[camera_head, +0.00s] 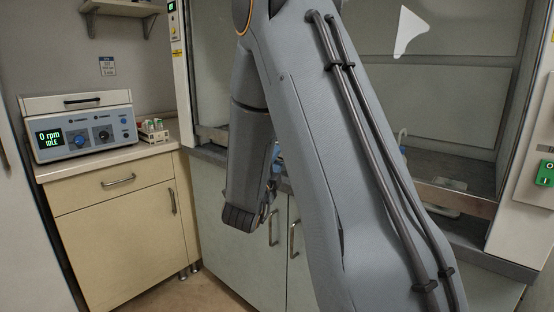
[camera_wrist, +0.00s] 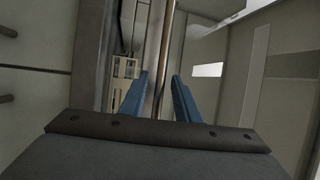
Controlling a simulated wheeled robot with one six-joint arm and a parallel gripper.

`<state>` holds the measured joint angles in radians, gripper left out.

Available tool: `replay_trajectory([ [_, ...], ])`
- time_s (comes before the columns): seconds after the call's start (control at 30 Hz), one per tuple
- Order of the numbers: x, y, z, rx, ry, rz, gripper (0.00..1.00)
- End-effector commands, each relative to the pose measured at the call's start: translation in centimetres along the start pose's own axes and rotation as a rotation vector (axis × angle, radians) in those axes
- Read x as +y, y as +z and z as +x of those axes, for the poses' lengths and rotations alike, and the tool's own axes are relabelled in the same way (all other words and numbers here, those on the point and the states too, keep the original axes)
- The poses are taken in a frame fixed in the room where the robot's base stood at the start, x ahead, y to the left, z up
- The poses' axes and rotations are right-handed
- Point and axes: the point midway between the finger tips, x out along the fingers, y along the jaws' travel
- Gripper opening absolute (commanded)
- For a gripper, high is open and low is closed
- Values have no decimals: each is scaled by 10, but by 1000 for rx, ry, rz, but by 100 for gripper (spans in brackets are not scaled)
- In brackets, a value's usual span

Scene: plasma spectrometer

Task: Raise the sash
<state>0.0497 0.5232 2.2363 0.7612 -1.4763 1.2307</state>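The fume hood sash has a metal lower rail, low above the sill. It shows in the head view to the right of my arm (camera_head: 460,201), with a shorter stretch to the left. In the wrist view a shiny metal bar (camera_wrist: 165,50), apparently the sash's rail, runs up the picture between my gripper's blue fingers (camera_wrist: 160,88). The fingers stand apart on both sides of the bar, with narrow gaps visible. I cannot tell whether either finger touches it. In the head view my arm hides the middle of the rail, and the fingers are mostly hidden.
A centrifuge (camera_head: 82,126) reading "0 rpm IDLE" and a small rack (camera_head: 153,130) stand on the beige cabinet (camera_head: 118,225) at left. Cabinet doors with handles (camera_head: 292,239) lie under the hood. A green switch (camera_head: 545,174) is on the right post. Some floor is clear at lower left.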

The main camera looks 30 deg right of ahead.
Motion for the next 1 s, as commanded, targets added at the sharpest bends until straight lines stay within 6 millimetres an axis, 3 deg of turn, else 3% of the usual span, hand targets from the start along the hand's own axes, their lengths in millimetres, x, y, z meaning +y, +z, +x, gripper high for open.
replay_trajectory([
  [0.2, 0, 0, 0, 0, 1, -1, 28],
  [0.37, 0, 0, 0, 0, 1, -1, 1],
  [0.67, -1, 0, 0, 0, 0, -1, 0],
  [0.87, -23, -2, 4, 1, -3, 1, 0],
  [1.0, -57, -5, 10, 2, -5, 4, 0],
])
